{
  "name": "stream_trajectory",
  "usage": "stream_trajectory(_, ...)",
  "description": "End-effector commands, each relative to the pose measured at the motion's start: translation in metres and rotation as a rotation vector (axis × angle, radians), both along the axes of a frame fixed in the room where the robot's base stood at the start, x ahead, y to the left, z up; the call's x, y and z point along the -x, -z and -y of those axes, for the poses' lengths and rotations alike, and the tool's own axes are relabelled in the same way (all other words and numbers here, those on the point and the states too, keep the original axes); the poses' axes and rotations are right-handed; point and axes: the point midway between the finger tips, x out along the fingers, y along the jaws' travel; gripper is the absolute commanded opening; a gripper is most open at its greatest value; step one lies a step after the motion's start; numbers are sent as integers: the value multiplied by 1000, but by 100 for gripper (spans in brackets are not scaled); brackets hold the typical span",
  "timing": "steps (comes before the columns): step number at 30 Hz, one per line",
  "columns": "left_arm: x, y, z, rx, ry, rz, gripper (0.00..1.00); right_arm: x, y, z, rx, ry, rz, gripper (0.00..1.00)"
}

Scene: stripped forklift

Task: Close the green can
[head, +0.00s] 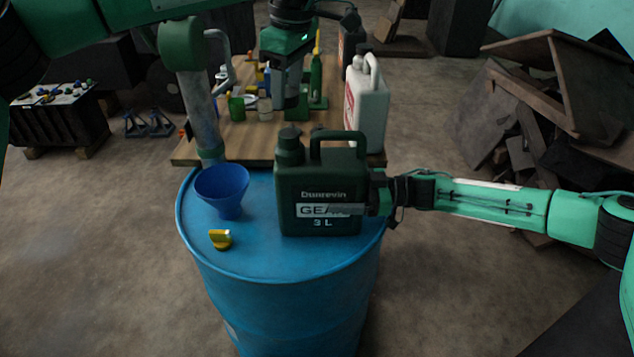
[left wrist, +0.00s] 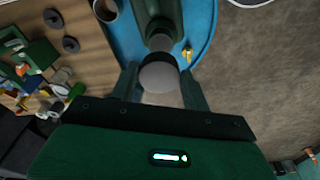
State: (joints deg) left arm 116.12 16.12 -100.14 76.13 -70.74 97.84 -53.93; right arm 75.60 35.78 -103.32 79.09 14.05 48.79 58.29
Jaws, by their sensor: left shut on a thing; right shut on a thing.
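The green can (head: 315,180), marked GEAR 3 L, stands upright on the blue barrel (head: 260,262). Its neck (head: 290,152) is at its top left, beside the handle, and has a narrower dark top. My right gripper (head: 372,196) is shut on the can's right side. My left gripper (head: 292,108) points down over the neck. In the left wrist view its fingers (left wrist: 160,78) are shut on a round grey cap (left wrist: 158,76), with the can (left wrist: 163,14) just beyond. I cannot tell whether this cap touches the neck.
A blue funnel (head: 222,186) and a small yellow piece (head: 220,239) sit on the barrel left of the can. Behind is a wooden table (head: 215,146) with a white jug (head: 368,105) and several small bottles. Scrap wood (head: 560,90) lies at the right.

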Motion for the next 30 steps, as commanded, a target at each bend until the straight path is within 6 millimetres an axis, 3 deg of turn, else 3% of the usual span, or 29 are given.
stream_trajectory(11, 1, 47, 1, -1, 0, 0, 26, -1, 0, 0, 0, 1, 0, 43)
stream_trajectory(30, 0, 54, 0, -2, 0, 0, 26, -1, 0, 0, 0, 2, 0, 43)
